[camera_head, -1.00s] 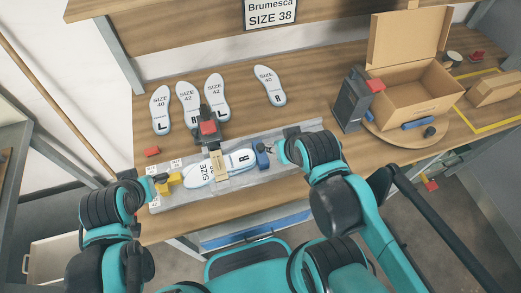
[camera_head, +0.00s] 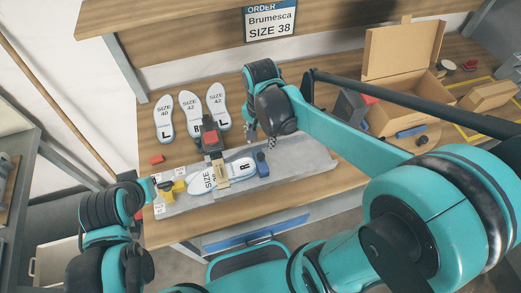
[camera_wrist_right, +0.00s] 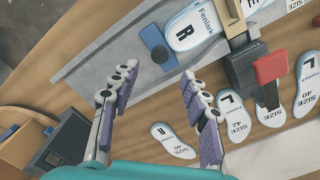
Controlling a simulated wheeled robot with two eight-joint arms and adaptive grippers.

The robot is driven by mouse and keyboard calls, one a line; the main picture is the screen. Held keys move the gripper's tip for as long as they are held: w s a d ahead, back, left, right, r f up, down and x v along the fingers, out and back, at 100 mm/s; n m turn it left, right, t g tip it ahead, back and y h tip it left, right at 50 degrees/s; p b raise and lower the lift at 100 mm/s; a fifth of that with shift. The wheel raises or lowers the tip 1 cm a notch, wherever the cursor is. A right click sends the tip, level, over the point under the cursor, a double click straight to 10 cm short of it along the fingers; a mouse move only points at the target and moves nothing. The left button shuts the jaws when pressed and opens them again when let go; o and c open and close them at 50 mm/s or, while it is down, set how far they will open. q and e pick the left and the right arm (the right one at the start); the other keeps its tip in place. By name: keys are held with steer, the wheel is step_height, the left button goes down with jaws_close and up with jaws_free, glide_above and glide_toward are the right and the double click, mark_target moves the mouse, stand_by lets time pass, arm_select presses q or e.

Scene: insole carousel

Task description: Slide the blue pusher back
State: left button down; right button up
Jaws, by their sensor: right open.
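The blue pusher (camera_head: 262,164) is a small block with a dark knob, on the right part of the grey fixture (camera_head: 303,160). It sits close to the end marked R of a white insole (camera_head: 243,168); I cannot tell whether they touch. The right wrist view shows the pusher (camera_wrist_right: 153,38) beside that insole (camera_wrist_right: 190,22). My right gripper (camera_head: 262,139) is open and empty, behind the pusher in the head view and apart from it. Its spread fingers (camera_wrist_right: 157,76) point toward the pusher. My left gripper (camera_head: 152,187) is beside the yellow block (camera_head: 172,188); its jaws are unclear.
A dark press with a red top (camera_head: 210,137) and a tan bar stands over the insole. Several loose insoles (camera_head: 191,110) lie behind the fixture. An open cardboard box (camera_head: 405,105) is at the right, partly behind my right arm. A red block (camera_head: 157,159) lies at left.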

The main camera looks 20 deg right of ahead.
mark_target(261, 155)
step_height(261, 155, down, 8)
steer(key=b, duration=0.2)
steer(key=shift+r+b, duration=0.1)
steer(key=shift+b, duration=0.3)
jaws_close()
